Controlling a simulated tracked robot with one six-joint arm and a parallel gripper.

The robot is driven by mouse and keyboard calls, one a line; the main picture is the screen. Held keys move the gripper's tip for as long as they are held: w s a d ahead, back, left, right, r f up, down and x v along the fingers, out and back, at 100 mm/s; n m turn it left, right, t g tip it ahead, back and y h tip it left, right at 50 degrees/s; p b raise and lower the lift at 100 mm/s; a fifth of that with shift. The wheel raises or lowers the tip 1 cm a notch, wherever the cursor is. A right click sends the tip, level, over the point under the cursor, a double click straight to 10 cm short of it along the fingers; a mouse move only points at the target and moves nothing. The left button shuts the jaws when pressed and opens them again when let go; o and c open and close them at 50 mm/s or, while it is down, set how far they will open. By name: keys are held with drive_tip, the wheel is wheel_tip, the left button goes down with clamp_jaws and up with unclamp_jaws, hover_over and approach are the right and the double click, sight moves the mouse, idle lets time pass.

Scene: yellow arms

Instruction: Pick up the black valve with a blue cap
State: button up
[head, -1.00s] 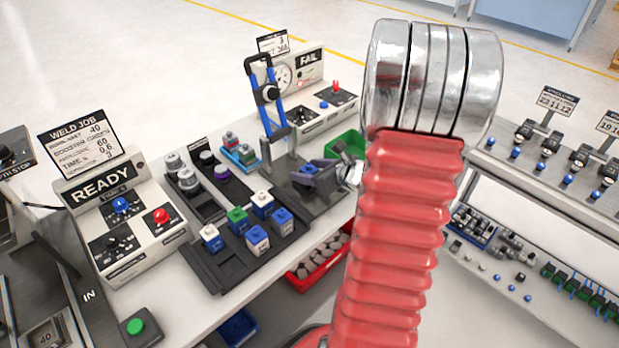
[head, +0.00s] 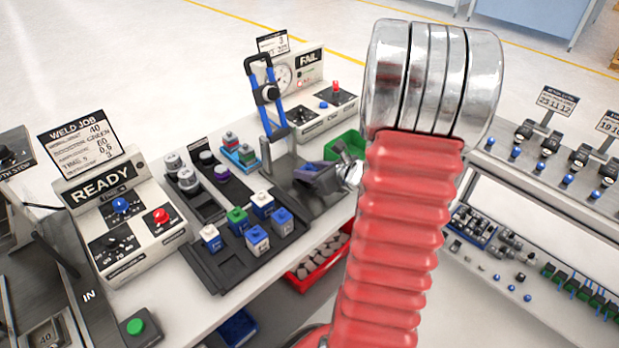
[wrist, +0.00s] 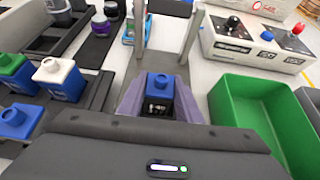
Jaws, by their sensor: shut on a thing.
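A part with a blue cap and a dark lower body with white marks (wrist: 158,90) stands upright between my purple fingers in the wrist view. It fits the black valve with a blue cap. My gripper (wrist: 158,100) is shut on it, one finger on each side. In the head view my gripper (head: 320,177) is low by the foot of the blue-handled clamp (head: 266,95), and only a little blue shows between the fingers. The valve's underside is hidden, so I cannot tell whether it touches the fixture below.
A dark tray (head: 213,275) with several capped blocks lies left of my gripper. A green bin (wrist: 247,110) is close on the right. The clamp's metal uprights (wrist: 193,38) stand just beyond the valve. A gauge box marked FAIL (head: 308,60) is behind.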

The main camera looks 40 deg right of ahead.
drive_tip(key=c, duration=0.3)
drive_tip(key=shift+r, duration=0.1)
drive_tip(key=shift+c, duration=0.2)
wheel_tip(320, 180, up, 10)
drive_tip(key=shift+f, duration=0.1)
idle(0.3)
idle(0.5)
